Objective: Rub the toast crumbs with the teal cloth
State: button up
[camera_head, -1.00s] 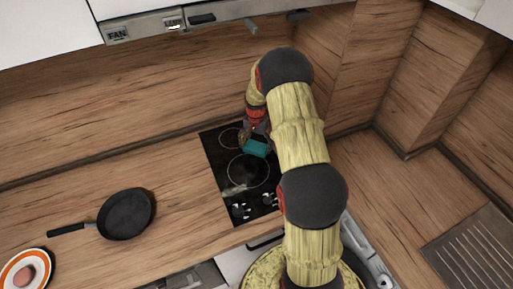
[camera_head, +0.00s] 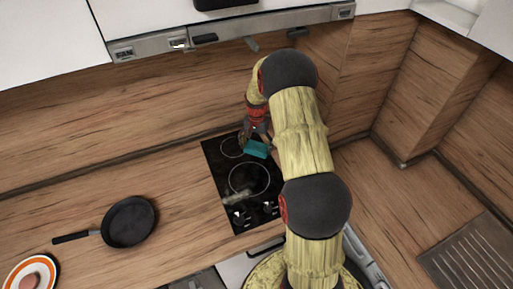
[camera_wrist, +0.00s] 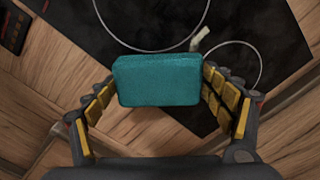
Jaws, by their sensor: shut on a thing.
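The teal cloth (camera_head: 256,149) is a thick block-like pad over the back right of the black hob (camera_head: 222,172). My gripper (camera_head: 257,138) is shut on it. In the wrist view the teal cloth (camera_wrist: 158,80) sits between the two fingers of my gripper (camera_wrist: 160,92). I cannot tell whether it touches the hob. A pale smear (camera_head: 237,197) lies on the front left of the hob; I cannot tell whether it is the toast crumbs. In the wrist view a small pale piece (camera_wrist: 199,38) lies between two rings. The hob under the cloth is hidden.
A black frying pan (camera_head: 129,222) stands on the wooden counter left of the hob. A white plate with an orange ring (camera_head: 49,272) is at the bottom left. The splashback (camera_head: 130,110) rises behind the hob, under an extractor hood (camera_head: 230,34). Counter between pan and hob is clear.

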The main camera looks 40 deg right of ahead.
jog(key=shift+r+p, duration=0.75)
jog(key=shift+r, duration=0.7)
